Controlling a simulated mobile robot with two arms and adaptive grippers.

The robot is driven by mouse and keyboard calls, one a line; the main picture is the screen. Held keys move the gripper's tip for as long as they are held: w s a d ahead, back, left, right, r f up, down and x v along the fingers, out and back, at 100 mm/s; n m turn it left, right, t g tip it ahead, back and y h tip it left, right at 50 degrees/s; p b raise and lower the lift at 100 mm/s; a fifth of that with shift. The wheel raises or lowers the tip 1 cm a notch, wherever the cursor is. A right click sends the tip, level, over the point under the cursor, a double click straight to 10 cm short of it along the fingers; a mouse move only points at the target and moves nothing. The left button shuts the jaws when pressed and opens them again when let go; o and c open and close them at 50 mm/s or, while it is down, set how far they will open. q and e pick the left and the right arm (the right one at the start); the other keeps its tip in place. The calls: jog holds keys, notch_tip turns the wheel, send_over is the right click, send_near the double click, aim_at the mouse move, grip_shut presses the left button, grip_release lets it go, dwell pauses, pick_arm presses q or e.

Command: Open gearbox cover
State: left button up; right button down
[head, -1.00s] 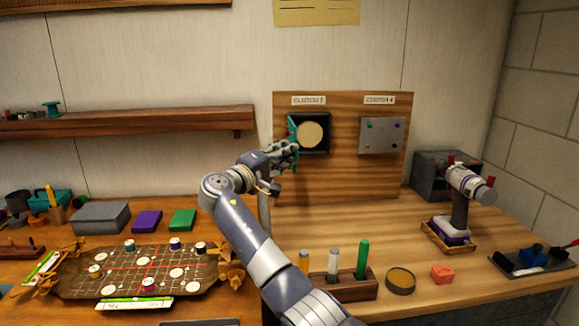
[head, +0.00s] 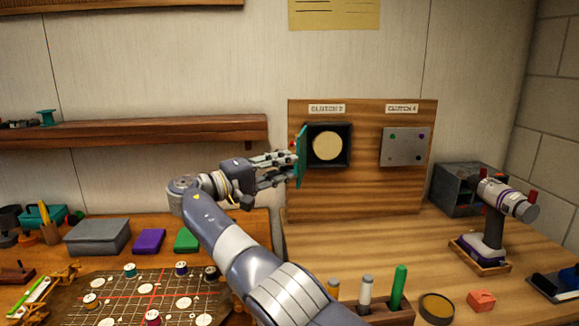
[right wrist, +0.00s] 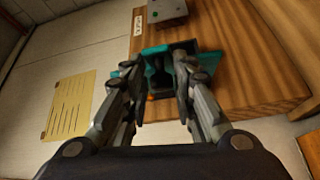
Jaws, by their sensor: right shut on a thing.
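The gearbox box (head: 348,145) is a dark square housing with a round tan disc (head: 327,145) inside, mounted on the wooden panel under a "CLUTCH" label. Its teal cover (head: 301,156) stands swung out at the left side of the housing, seen nearly edge-on, so the disc is exposed. My right gripper (head: 292,167) reaches in from the left and is shut on the cover. In the right wrist view, teal cover parts (right wrist: 208,62) show around and beyond the fingers (right wrist: 157,70). The exact contact is partly hidden. My left gripper is not in view.
A grey metal plate (head: 405,146) is on the same wooden panel (head: 375,195), right of the housing. A drill (head: 495,215) stands on the bench at right. A tube rack (head: 388,312) is in front.

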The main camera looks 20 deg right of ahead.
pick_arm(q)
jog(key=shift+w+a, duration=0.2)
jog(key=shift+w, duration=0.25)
pick_arm(e)
jog(key=shift+f, duration=0.25)
jog(key=shift+g, duration=0.3)
jog(key=c, duration=1.5)
grip_release()
jog(key=shift+d, duration=0.25)
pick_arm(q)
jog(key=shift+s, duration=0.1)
pick_arm(e)
jog(key=shift+a+r, duration=0.15)
jog(key=shift+a, duration=0.05)
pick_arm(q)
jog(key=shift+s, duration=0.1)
pick_arm(e)
jog(key=shift+w, duration=0.1)
